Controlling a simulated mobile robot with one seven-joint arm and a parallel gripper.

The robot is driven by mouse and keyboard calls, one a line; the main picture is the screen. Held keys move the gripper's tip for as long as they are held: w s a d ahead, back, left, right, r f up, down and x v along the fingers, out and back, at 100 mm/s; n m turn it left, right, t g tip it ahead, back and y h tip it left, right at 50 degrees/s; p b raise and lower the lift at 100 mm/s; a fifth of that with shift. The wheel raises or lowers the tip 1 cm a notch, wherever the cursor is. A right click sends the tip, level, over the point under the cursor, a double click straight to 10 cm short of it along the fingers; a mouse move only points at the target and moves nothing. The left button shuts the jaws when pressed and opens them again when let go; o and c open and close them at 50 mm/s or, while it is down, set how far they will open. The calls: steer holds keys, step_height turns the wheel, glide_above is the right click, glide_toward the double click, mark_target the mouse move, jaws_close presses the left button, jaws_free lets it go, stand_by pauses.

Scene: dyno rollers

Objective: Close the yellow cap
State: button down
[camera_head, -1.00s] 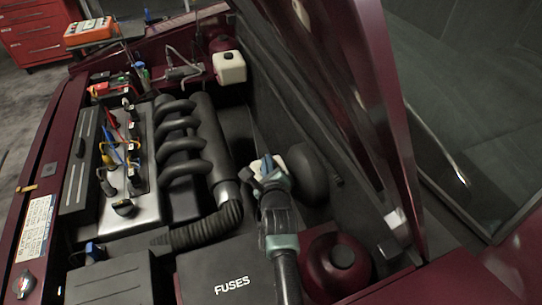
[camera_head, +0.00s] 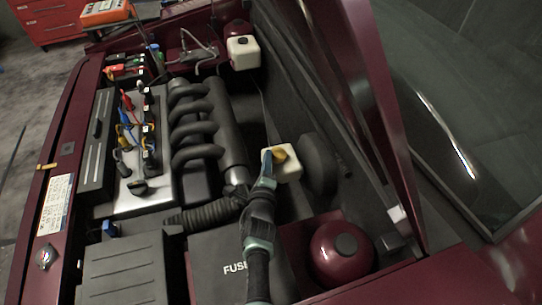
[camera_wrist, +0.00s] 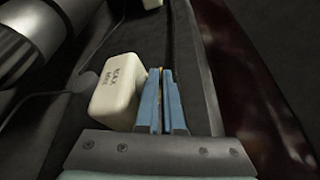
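A sliver of yellow shows at the fingers, and the fingers hide the rest of the cap. I cannot tell whether the fingers touch the cap.
A black round part (camera_head: 318,170) stands right of the reservoir. The ribbed hose and engine pipes (camera_head: 215,130) lie to the left. The fuse box (camera_head: 215,262) and a dark red dome (camera_head: 340,250) are in front. The raised hood edge (camera_head: 350,110) runs along the right.

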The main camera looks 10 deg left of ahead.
steer(key=f+n+b, duration=0.1)
steer(key=a+n+t+b, duration=0.1)
steer(key=shift+s+f+n, duration=0.15)
steer(key=shift+f+n, duration=0.15)
steer(key=shift+f, duration=0.05)
steer(key=shift+a, duration=0.1)
stand_by(0.3)
steer(key=c, duration=1)
jaws_free()
steer(key=shift+c, duration=0.2)
